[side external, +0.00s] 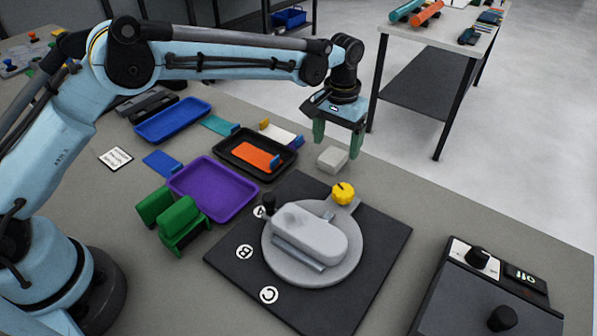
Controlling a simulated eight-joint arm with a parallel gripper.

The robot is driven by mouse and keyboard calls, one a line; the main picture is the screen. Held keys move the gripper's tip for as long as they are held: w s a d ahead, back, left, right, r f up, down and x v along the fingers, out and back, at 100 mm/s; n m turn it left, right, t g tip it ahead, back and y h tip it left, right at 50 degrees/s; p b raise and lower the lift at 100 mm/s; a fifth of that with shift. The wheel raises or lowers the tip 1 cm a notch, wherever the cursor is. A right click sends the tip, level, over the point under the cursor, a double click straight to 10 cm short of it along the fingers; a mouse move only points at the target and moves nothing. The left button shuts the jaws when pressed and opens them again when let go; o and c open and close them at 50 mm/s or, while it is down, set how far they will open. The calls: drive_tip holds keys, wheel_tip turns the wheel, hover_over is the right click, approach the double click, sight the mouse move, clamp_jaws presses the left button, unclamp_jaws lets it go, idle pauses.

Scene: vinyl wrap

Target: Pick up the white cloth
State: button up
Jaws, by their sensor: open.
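The white cloth (332,158) looks like a small, thick, off-white rectangular pad. It lies on the grey table, right of the black tray and behind the dark mat. My gripper (337,143) points down with its two green fingers apart and nothing held between them. Its fingertips appear just above and behind the cloth, the right one near the cloth's far right edge. I cannot tell the exact height or whether they touch. The cloth's top is mostly visible.
A black tray (232,164) holds an orange piece. A purple tray (241,205), blue tray (172,120) and green blocks (185,222) stand left. A round turntable with a grey shell (312,237) and yellow knob (343,193) sits on the dark mat (385,240). A control box (487,300) is front right.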

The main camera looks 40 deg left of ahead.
drive_tip(key=shift+f, duration=1.3)
drive_tip(key=c, duration=1.2)
drive_tip(key=shift+r, duration=0.2)
drive_tip(key=shift+r, duration=0.25)
drive_tip(key=r, duration=0.3)
drive_tip(key=shift+s+d+r, duration=0.25)
drive_tip(key=shift+r, duration=0.15)
drive_tip(key=s+d+r, duration=0.6)
drive_tip(key=s+d, duration=0.1)
drive_tip(key=s, duration=0.1)
drive_tip(key=shift+d+r, duration=0.15)
drive_tip(key=shift+r, duration=0.05)
